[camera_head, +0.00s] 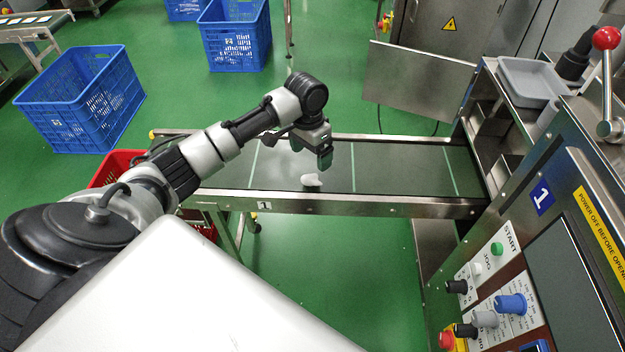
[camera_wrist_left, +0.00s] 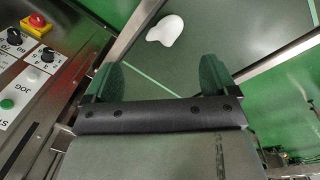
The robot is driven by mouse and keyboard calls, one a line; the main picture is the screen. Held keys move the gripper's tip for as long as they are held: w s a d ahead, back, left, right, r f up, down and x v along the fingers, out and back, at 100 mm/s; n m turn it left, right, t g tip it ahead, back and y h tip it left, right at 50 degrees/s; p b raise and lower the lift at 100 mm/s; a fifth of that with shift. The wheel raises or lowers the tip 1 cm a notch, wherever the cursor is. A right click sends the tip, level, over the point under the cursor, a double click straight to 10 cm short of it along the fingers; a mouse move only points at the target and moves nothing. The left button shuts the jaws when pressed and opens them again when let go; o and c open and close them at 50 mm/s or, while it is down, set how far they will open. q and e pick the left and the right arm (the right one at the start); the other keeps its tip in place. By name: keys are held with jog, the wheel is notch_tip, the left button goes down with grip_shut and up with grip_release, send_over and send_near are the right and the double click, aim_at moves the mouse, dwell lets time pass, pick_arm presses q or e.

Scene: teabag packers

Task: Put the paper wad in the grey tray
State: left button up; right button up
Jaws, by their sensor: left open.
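The white paper wad (camera_head: 311,181) lies on the dark conveyor belt (camera_head: 385,170), close to its near rail. It also shows in the left wrist view (camera_wrist_left: 165,30), beyond the fingertips. My left gripper (camera_head: 325,160) is open above the belt, a little behind and above the wad, with nothing between its green fingers (camera_wrist_left: 160,75). The grey tray (camera_head: 531,80) sits on top of the machine at the right and looks empty. My right gripper is in neither view.
The machine's control panel (camera_head: 495,285) stands at the right, with a red-knobbed lever (camera_head: 606,40) near the tray. A red crate (camera_head: 112,168) is left of the belt. Blue crates (camera_head: 80,100) stand on the green floor behind. An open metal door panel (camera_head: 415,88) is beyond the belt.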

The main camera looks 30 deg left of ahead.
aim_at(312, 177)
pick_arm(q)
notch_tip(312, 177, down, 9)
jog(key=shift+d+f+b, duration=0.15)
jog(key=shift+b, duration=0.4)
jog(key=shift+c, duration=0.3)
jog(key=c, duration=1)
